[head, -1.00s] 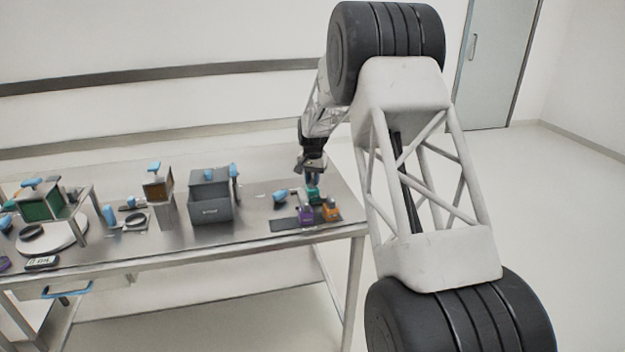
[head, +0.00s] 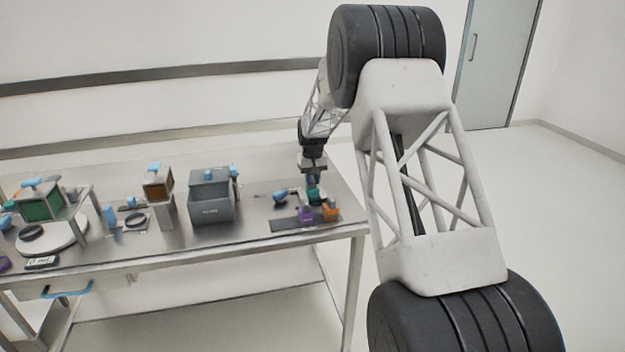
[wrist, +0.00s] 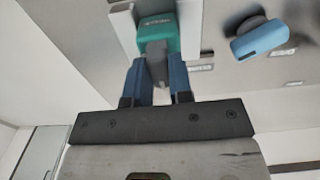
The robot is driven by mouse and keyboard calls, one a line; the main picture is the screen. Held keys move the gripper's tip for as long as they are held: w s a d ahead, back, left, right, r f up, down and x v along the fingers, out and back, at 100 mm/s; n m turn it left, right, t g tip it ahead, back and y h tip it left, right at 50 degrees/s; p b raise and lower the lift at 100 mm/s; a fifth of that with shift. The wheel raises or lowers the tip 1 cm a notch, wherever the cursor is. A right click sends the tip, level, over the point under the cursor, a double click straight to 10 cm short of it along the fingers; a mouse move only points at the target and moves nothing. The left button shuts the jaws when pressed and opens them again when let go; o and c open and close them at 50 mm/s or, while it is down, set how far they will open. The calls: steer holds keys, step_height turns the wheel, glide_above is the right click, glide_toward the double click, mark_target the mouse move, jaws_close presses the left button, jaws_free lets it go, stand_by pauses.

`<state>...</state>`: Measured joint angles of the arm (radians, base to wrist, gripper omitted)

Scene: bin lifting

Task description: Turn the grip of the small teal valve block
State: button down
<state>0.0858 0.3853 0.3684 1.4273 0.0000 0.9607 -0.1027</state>
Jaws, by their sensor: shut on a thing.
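The small teal valve block (head: 314,195) stands near the right end of the metal table, close to the purple and orange blocks. In the wrist view the teal block (wrist: 158,37) shows a grey grip (wrist: 155,62) on its near side. My gripper (wrist: 158,80) has its two blue fingers on either side of the grey grip and is shut on it. In the head view my gripper (head: 313,177) reaches down onto the teal block from above, and the contact itself is too small to see there.
A purple block (head: 306,214) and an orange block (head: 330,211) stand just in front. A blue-handled part (head: 280,195) lies to the left, also in the wrist view (wrist: 259,38). A grey open bin (head: 211,207) stands further left. The table's right edge is near.

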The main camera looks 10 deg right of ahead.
mark_target(313, 179)
steer(key=c, duration=1)
jaws_free()
steer(key=shift+r, duration=3.9)
